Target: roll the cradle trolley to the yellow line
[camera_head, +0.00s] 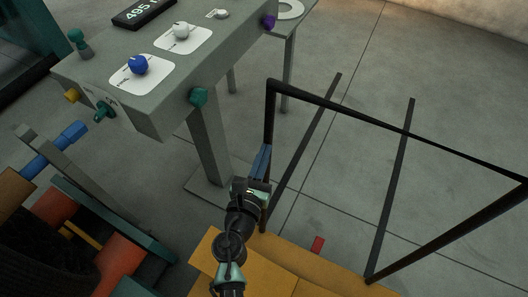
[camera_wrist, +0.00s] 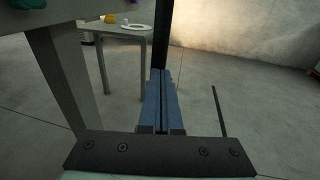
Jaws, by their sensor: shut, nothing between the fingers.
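A tall black hoop frame (camera_head: 400,131), perhaps the trolley's handle, rises from a yellow-orange deck (camera_head: 290,258) at the bottom of the head view. I cannot tell whether this deck belongs to the trolley. My gripper (camera_head: 264,152) is shut and empty, its blue fingers right beside the hoop's left post (camera_head: 270,110). In the wrist view the closed fingers (camera_wrist: 160,75) point at this post (camera_wrist: 162,35), which rises just beyond their tips. Whether they touch it is unclear. I cannot make out a yellow line on the floor.
A stand with red rollers (camera_head: 122,262) and dark material is at lower left.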

